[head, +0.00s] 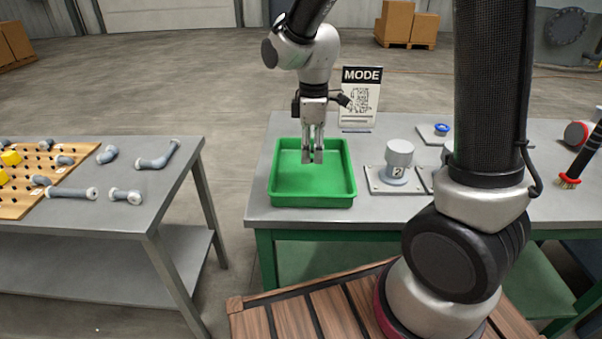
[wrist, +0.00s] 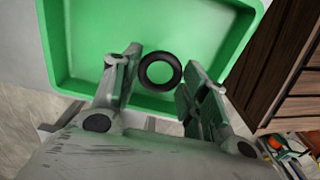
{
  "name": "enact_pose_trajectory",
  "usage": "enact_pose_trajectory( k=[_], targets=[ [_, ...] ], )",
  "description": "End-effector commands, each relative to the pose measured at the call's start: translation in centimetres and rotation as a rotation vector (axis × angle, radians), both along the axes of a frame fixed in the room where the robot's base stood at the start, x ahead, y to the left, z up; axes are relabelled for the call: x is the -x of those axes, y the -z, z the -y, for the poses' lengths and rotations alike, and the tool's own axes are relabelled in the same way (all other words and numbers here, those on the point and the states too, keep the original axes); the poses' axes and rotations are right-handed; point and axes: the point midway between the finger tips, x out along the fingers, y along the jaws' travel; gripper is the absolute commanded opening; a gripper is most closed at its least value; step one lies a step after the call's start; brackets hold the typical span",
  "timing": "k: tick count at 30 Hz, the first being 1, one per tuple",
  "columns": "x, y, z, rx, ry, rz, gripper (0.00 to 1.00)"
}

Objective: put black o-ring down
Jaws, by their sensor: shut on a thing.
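My gripper (head: 313,157) points straight down over the green tray (head: 312,199) in the head view. In the wrist view the black o-ring (wrist: 160,71) shows as a full ring between the two fingertips of my gripper (wrist: 158,78), with the green tray (wrist: 75,85) below it. The fingers are shut on the o-ring from both sides. No other thing shows inside the tray. The o-ring cannot be made out in the head view. How high it is above the tray floor is hard to tell.
A MODE sign (head: 360,96) stands behind the tray. A metal block with a round cap (head: 399,154) stands to the right of the tray on the grey bench (head: 256,206). A second table (head: 120,215) with a pegboard and pipe pieces is at the left, across a gap.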

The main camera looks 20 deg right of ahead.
Motion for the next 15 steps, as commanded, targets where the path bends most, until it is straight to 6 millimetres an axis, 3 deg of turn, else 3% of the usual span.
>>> enact_pose_trajectory(
  k=[3,15],
  targets=[
    [0.1,2.4,0.0,0.002,0.000,-0.005,0.34],
    [0.0,7.3,0.0,0.001,0.000,-0.001,0.34]
  ],
)
